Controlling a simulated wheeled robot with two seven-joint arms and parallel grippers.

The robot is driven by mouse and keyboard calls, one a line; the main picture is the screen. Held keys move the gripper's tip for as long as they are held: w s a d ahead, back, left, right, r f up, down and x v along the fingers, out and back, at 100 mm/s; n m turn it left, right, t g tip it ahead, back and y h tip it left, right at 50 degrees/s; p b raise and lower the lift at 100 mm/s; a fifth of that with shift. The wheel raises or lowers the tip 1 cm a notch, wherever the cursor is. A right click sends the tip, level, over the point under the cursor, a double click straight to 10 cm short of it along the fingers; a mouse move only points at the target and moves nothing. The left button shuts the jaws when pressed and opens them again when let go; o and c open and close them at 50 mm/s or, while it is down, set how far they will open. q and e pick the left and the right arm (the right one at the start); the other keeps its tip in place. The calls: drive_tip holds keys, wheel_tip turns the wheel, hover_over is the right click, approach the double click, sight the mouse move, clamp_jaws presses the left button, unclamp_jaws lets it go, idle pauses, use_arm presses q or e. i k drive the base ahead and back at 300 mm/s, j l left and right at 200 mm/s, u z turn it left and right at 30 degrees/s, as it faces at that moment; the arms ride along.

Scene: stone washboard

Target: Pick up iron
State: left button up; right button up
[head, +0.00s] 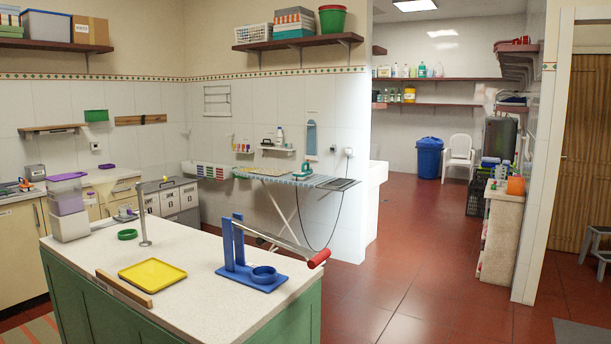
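A small teal and white iron (305,170) stands on the ironing board (335,183) against the tiled wall, toward its right part. A dark cord hangs from a wall socket (348,152) and loops down below the board; I cannot tell whether it joins the iron. The board has a striped cover and thin crossed legs, partly hidden behind the island. Neither of my grippers shows in the head view.
A green island with a pale top (190,250) stands in front, between me and the board. It holds a yellow tray (153,274) and a blue stand with a red-handled lever (318,258). The red tiled floor (420,260) to the right is clear.

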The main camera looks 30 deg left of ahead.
sight(306, 174)
drive_tip(key=i+j, duration=0.2)
drive_tip(key=i, duration=0.8)
drive_tip(key=i+j+u, duration=0.1)
drive_tip(key=i, duration=0.9)
drive_tip(key=i+u, duration=0.2)
drive_tip(key=i, duration=0.35)
drive_tip(key=i+u, duration=0.2)
drive_tip(key=i, duration=0.4)
drive_tip(key=i+l+u, duration=0.2)
drive_tip(key=i, duration=0.35)
drive_tip(key=i+l+u, duration=0.15)
drive_tip(key=i+l, duration=0.15)
drive_tip(key=i, duration=0.25)
drive_tip(key=i+j+u, duration=0.15)
drive_tip(key=i+u, duration=0.25)
drive_tip(key=i+j+u, duration=0.1)
drive_tip(key=i+u, duration=0.3)
drive_tip(key=i+l+u, duration=0.1)
drive_tip(key=i+u, duration=0.3)
drive_tip(key=i+j+z, duration=0.2)
drive_tip(key=i, duration=0.25)
drive_tip(key=i+j+z, duration=0.2)
drive_tip(key=i+j, duration=0.2)
drive_tip(key=i+j+z, duration=0.55)
drive_tip(key=z, duration=0.2)
drive_tip(key=i+j+z, duration=0.15)
drive_tip(key=j+z, duration=0.25)
drive_tip(key=i+j+z, duration=0.1)
drive_tip(key=j+z, duration=0.3)
drive_tip(key=j, duration=0.15)
